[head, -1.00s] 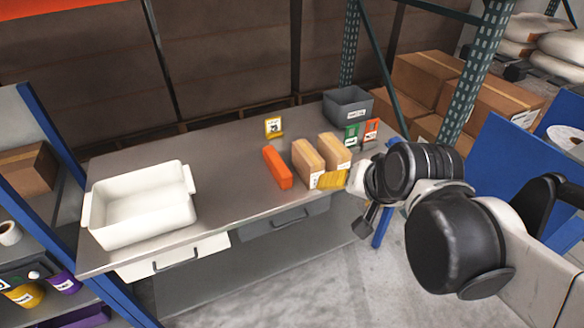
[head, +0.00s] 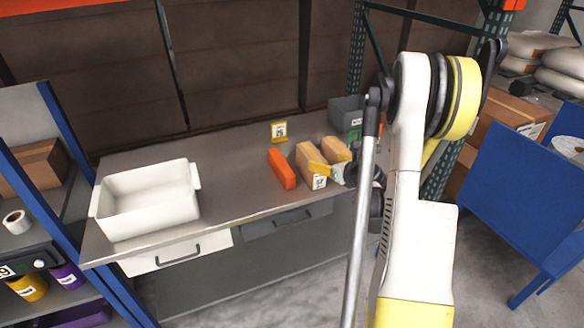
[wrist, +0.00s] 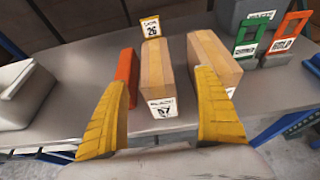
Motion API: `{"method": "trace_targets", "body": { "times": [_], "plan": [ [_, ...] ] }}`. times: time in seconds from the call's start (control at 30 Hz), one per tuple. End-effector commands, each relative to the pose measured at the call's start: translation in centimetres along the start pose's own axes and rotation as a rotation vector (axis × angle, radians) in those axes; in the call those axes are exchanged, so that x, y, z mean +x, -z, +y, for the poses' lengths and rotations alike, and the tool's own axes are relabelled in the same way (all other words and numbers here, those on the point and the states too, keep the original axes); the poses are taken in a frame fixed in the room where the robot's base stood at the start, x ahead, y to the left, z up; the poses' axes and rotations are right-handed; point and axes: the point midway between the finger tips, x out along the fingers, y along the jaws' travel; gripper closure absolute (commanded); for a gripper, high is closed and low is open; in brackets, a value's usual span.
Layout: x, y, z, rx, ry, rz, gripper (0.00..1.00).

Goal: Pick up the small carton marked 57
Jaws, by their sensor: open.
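The small carton is a tan box (head: 312,160) standing on the grey table. Its white front label shows in the wrist view (wrist: 161,107) and seems to read 57, though it is small. A similar tan carton (wrist: 213,58) stands just to its right; the right finger hides most of its front label. My gripper (wrist: 163,84) has yellow fingers spread apart and empty, in front of the cartons. The labelled carton appears between the fingers, which do not visibly touch it. In the head view my gripper (head: 330,170) is at the cartons' near right side.
An orange box (head: 282,169) stands close left of the labelled carton. A sign marked 26 (wrist: 151,26) is behind. Green (wrist: 246,42) and orange (wrist: 287,38) tags and a grey bin (head: 345,112) are at the right. A white tub (head: 148,200) is at the left; table between is clear.

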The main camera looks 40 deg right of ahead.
Motion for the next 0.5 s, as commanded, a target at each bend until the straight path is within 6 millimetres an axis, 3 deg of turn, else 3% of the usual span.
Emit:
{"method": "trace_targets", "body": {
  "times": [0.5],
  "plan": [
    [7.0, -0.1, 0.5, 0.003, -0.003, 0.000, 0.21]
  ]
}}
